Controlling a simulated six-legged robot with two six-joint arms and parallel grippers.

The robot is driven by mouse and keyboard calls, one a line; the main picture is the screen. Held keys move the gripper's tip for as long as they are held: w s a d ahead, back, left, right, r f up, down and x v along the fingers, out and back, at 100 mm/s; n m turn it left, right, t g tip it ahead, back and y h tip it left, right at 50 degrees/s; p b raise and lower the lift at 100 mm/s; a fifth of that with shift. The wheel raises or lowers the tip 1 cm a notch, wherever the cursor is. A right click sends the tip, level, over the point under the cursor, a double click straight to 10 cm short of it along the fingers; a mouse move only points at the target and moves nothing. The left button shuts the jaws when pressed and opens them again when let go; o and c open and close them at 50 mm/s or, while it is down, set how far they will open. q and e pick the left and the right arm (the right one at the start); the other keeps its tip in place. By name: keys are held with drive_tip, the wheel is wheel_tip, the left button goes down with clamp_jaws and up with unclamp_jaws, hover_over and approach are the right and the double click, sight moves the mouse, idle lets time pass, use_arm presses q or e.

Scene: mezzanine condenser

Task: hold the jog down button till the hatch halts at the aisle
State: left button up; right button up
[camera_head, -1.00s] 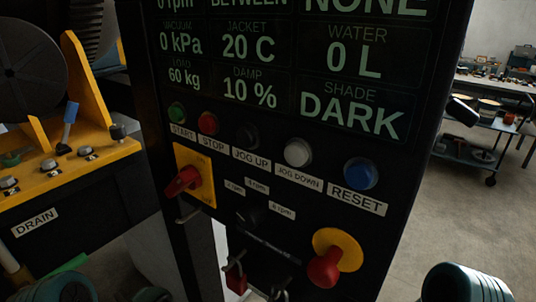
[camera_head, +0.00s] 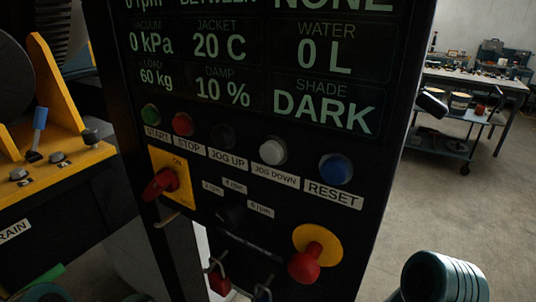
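The jog down button (camera_head: 272,151) is a round white button on the black control panel (camera_head: 225,190), above a label reading JOG DOWN. Nothing touches it. A dark jog up button (camera_head: 221,136) is to its left and a blue reset button (camera_head: 335,169) to its right. The display (camera_head: 245,65) reads 0 kPa, 60 kg, 20 C, 10 %, 0 L and DARK. Teal rounded parts of my arms show at the lower right and lower left edges. Neither gripper shows. I cannot make out the hatch.
A red emergency knob on a yellow disc (camera_head: 314,243) sticks out below the buttons. A red switch on a yellow plate (camera_head: 165,182) and red padlocks (camera_head: 219,279) are lower left. Yellow machinery (camera_head: 55,160) stands left; a cart (camera_head: 445,142) and open floor lie right.

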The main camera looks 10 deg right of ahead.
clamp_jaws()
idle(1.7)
